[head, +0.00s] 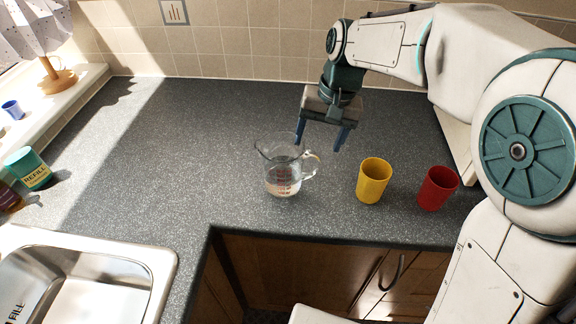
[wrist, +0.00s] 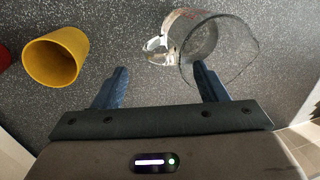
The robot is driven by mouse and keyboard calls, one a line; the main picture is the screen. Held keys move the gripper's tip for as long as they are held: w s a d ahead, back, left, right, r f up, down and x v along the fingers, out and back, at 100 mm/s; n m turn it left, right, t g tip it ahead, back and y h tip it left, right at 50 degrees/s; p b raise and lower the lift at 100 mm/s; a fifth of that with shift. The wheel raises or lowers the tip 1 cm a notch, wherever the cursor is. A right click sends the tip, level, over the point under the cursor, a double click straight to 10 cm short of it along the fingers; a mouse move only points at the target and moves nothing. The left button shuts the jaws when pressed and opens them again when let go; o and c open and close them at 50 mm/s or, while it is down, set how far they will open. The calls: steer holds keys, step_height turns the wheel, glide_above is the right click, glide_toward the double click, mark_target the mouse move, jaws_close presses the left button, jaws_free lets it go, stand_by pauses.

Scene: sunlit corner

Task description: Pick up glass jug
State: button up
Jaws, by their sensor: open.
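The glass jug (head: 281,174) stands upright on the grey counter, clear with red markings and its handle toward the right in the head view. In the wrist view the jug (wrist: 215,48) is at the upper right, with its handle toward the left. My gripper (head: 319,142) is open and points down, above and just behind the jug's handle side. In the wrist view the gripper (wrist: 163,80) shows its two blue fingers apart with nothing held. The right finger overlaps the jug's rim in that picture; I cannot tell whether they touch.
A yellow cup (head: 373,182) stands right of the jug, and a red cup (head: 437,189) stands further right. A sink (head: 165,262) is at the lower left. A green refill container (head: 27,168) is at the far left. The counter left of the jug is clear.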

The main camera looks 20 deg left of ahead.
mark_target(310, 172)
steer(key=f, duration=0.3)
steer(key=a+f, duration=0.1)
steer(key=f, duration=0.2)
steer(key=f+p, duration=0.1)
steer(key=f, duration=0.2)
steer(key=shift+s+a, duration=0.1)
steer(key=shift+a, duration=0.1)
jaws_close()
